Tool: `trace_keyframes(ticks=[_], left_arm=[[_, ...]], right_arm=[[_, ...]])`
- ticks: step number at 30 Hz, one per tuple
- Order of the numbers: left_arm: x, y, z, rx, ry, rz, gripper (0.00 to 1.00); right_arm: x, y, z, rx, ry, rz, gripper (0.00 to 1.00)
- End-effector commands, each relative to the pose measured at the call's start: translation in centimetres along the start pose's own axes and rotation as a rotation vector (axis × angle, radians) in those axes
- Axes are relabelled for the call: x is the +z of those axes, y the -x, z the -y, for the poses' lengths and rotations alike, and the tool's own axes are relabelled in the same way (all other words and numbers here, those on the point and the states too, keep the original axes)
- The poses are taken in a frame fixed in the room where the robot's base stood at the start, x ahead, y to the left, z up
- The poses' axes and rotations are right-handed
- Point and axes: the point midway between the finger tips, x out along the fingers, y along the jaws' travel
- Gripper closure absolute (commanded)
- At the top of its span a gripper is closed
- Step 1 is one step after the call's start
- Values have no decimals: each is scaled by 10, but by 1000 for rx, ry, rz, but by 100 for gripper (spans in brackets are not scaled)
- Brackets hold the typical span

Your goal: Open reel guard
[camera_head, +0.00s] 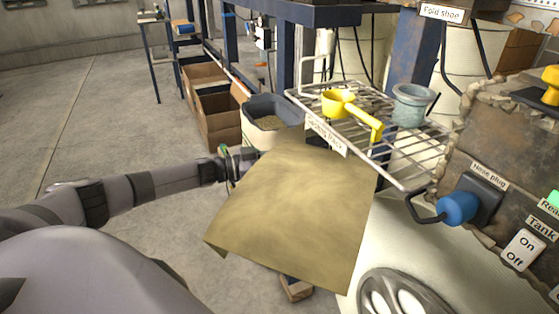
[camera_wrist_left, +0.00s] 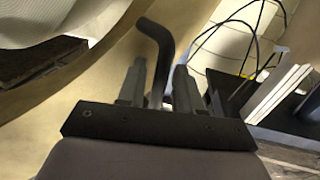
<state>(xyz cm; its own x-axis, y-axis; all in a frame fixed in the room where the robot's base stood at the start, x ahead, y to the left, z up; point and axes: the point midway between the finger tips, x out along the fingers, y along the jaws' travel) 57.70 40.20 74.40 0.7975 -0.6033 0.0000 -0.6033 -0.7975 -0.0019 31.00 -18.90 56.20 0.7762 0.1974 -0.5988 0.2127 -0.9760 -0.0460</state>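A large tan sheet-like panel (camera_head: 300,205), probably the reel guard, slants across the middle of the head view. My left arm reaches in from the left, and its gripper (camera_head: 238,158) is at the panel's upper left edge, partly hidden. In the left wrist view a dark bent rod (camera_wrist_left: 160,40), which looks like a handle, runs between the two fingers of my left gripper (camera_wrist_left: 160,82). I cannot tell whether both fingers press on it. A tan surface (camera_wrist_left: 105,75) lies behind the rod. My right gripper is not in view.
A wire rack (camera_head: 405,155) holds a yellow scoop (camera_head: 345,105) and a grey-blue cup (camera_head: 412,102). A blue plug (camera_head: 458,207) and labelled switches (camera_head: 522,250) are at right. A grey bin (camera_head: 270,115) and cardboard boxes (camera_head: 215,110) stand behind. Floor at left is clear.

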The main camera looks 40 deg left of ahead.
Motion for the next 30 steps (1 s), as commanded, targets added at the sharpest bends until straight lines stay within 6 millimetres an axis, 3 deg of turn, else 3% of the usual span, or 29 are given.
trace_keyframes(ticks=[8,21,30], left_arm=[[0,10,0,0,1,1,65],[0,66,0,-1,0,2,65],[0,72,0,0,0,-1,65]], right_arm=[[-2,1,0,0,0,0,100],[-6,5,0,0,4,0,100],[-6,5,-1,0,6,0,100]])
